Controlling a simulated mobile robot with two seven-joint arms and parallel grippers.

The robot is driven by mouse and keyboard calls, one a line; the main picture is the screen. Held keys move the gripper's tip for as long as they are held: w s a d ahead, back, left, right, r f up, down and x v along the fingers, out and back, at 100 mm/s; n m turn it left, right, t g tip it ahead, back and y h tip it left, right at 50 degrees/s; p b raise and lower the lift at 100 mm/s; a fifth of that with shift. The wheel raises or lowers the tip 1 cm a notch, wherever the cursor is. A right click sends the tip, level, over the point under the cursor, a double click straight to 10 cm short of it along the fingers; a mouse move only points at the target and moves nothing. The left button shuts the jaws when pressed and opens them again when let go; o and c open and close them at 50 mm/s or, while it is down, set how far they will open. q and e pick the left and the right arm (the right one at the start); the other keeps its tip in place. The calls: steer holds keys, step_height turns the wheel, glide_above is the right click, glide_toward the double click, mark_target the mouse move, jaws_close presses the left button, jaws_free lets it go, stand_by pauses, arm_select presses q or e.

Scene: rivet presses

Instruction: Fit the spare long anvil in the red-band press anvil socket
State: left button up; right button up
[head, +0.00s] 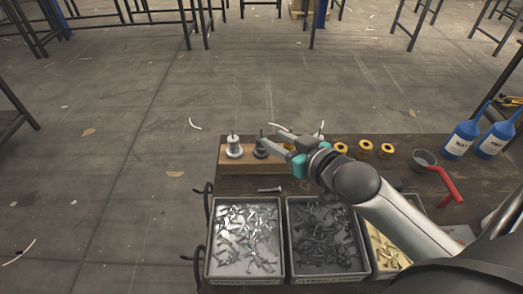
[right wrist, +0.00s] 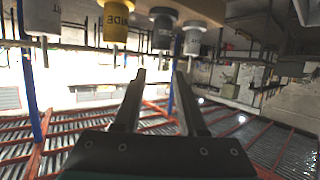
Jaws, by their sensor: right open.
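Several anvils with upright pins stand on a wooden rack (head: 230,166) at the table's back left. In the head view a pale silver one (head: 234,149) stands at the left end and a dark one (head: 261,149) beside it; the others are partly hidden by my right gripper (head: 270,138). In the upside-down right wrist view are a pale grey anvil (right wrist: 193,40), a dark anvil (right wrist: 162,32) and a yellow one marked WIDE (right wrist: 113,22). My right gripper (right wrist: 160,73) is open and empty, its fingers pointing towards the dark and pale grey anvils. I cannot read which is long. No red-band press shows.
Metal bins (head: 209,240) of rivets line the table front. A loose bolt (head: 270,190) lies between bins and rack. Yellow rings (head: 364,148), blue bottles (head: 461,138), a grey cup (head: 424,157) and a red handle (head: 447,183) are to the right. Floor left is open.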

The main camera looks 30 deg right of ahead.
steer(key=b, duration=0.1)
glide_above(262, 151)
steer(key=shift+s+d+f, duration=0.2)
steer(key=shift+f, duration=0.25)
steer(key=shift+s+d+f, duration=0.2)
steer(key=shift+f, duration=0.2)
steer(key=shift+w+f+b, duration=0.25)
steer(key=shift+w+b, duration=0.05)
steer(key=shift+w, duration=0.35)
steer(key=b+x, duration=0.1)
steer(key=x, duration=0.2)
steer(key=shift+f, duration=0.1)
steer(key=shift+w+a+f, duration=0.15)
steer(key=shift+w, duration=0.3)
arm_select(q)
steer(key=shift+t, duration=0.3)
steer(key=w+a+f, duration=0.2)
steer(key=w, duration=0.1)
steer(key=shift+w+f, duration=0.15)
steer(key=shift+f, duration=0.25)
steer(key=shift+s+d, duration=0.1)
steer(key=shift+s, duration=0.25)
arm_select(e)
jaws_close()
